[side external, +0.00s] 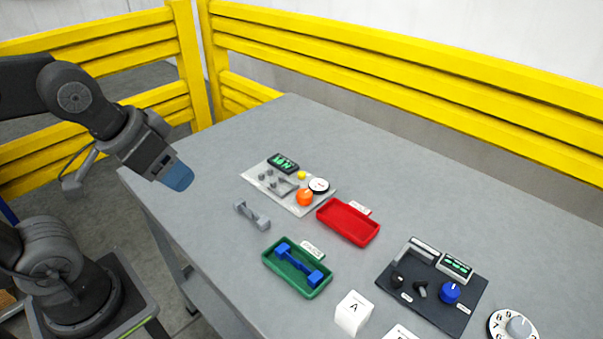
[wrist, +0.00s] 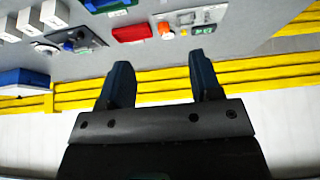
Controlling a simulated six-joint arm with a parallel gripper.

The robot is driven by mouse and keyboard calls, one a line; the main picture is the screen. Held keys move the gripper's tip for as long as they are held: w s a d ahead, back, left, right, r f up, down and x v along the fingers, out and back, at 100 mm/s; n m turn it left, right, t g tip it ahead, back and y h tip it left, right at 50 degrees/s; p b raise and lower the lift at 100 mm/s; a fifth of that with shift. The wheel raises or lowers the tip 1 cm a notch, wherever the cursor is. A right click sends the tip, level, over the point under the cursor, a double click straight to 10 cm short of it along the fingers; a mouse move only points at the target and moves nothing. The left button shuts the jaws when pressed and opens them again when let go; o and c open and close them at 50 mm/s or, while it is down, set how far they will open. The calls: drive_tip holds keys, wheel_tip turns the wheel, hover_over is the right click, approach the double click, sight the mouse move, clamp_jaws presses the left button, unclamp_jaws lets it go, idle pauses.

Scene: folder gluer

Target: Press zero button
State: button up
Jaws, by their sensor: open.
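A light grey panel (side external: 289,190) lies on the table and carries a green-lit display (side external: 283,163), a small yellow button (side external: 302,175), an orange knob (side external: 305,197) and a white round dial (side external: 319,185). No label reading zero is legible, so I cannot tell which control is the zero button. The panel also shows at the top of the wrist view (wrist: 185,21). My gripper (side external: 178,177) is left of the panel and above the table's left side, apart from everything. In the wrist view its two dark blue fingers (wrist: 160,75) are spread and empty.
A grey dumbbell-shaped part (side external: 252,215), a red tray (side external: 349,221) and a green tray (side external: 276,268) holding a blue part (side external: 298,264) lie near the panel. A dark panel (side external: 420,298), white block (side external: 353,312) and numbered dial (side external: 512,325) stand farther right. Yellow rails (side external: 420,70) border the back.

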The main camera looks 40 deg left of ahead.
clamp_jaws()
idle(0.3)
idle(1.2)
